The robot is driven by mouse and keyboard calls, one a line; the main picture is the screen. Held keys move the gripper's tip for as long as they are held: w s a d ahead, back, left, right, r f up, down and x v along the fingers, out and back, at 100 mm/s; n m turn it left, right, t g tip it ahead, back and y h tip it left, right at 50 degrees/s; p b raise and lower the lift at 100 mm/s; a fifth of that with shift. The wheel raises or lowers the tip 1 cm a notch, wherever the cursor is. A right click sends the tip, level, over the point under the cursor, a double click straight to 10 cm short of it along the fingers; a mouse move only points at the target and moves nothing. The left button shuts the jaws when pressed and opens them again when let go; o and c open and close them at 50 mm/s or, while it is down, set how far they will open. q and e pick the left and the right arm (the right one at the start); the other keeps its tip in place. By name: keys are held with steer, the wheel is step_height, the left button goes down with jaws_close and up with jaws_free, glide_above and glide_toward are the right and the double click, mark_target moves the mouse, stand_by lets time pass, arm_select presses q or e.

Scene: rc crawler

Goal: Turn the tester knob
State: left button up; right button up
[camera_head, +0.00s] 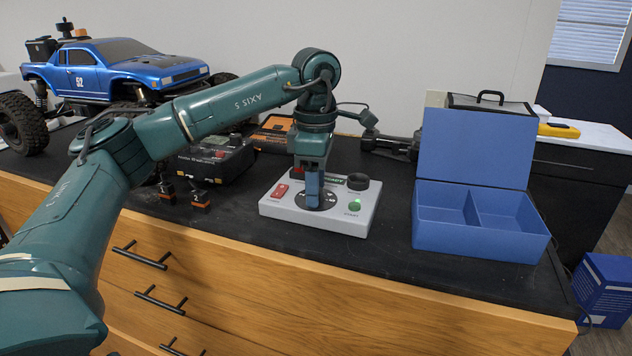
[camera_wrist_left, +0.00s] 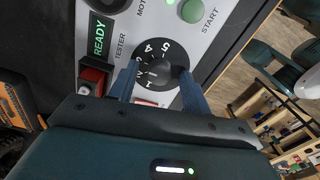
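The tester (camera_head: 336,222) is a pale grey box with a red switch, a green START button (camera_head: 354,206) and a black numbered dial. It lies flat on the black worktop. The tester knob (camera_wrist_left: 157,72) is black and sits in the dial's middle; my fingers mostly hide it in the head view. My left gripper (camera_head: 313,203) points down over the dial. In the left wrist view its two blue fingers (camera_wrist_left: 158,76) stand apart on either side of the knob, near the dial's edges, with no clear contact. My right gripper is in neither view.
A blue open case (camera_head: 480,248) with two compartments stands right of the tester. A dark battery charger (camera_head: 215,160) and connectors (camera_head: 201,201) lie left. A blue RC truck (camera_head: 130,68) stands at the back left. The tester's small display reads READY (camera_wrist_left: 99,37).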

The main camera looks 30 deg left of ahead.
arm_select(q)
steer(key=c, duration=1)
steer(key=shift+m+p, duration=0.4)
steer(key=shift+m, duration=1.6)
steer(key=o, duration=1)
steer(key=shift+r, duration=0.1)
